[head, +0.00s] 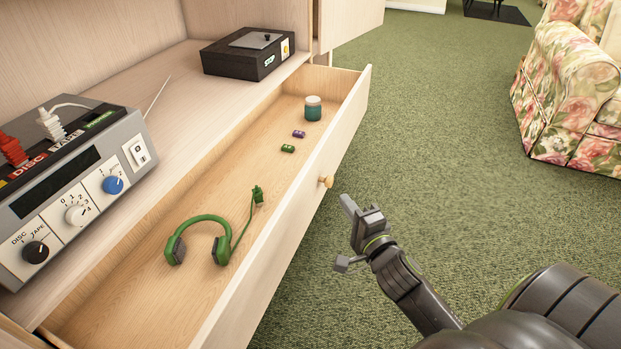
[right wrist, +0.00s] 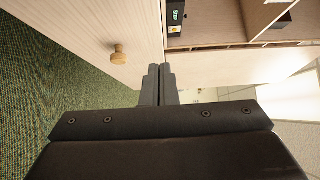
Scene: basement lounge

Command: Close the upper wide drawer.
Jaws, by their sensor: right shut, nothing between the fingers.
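The wide drawer (head: 307,194) is pulled out of the wooden cabinet in the head view, with a round wooden knob (head: 326,181) on its front. Inside lie green headphones (head: 213,238), a green item (head: 288,148), a purple item (head: 299,134) and a teal jar (head: 313,108). My right gripper (head: 352,212) is shut and empty, just outside the drawer front, to the right of and below the knob in the picture. In the right wrist view the gripper (right wrist: 158,72) points toward the drawer front (right wrist: 100,40), with the knob (right wrist: 118,54) to its left. My left gripper is out of view.
A grey disc and tape device (head: 70,185) and a black box (head: 247,53) stand on the cabinet top above the drawer. A floral armchair (head: 569,90) stands at the far right. Green carpet (head: 430,120) lies clear between it and the drawer.

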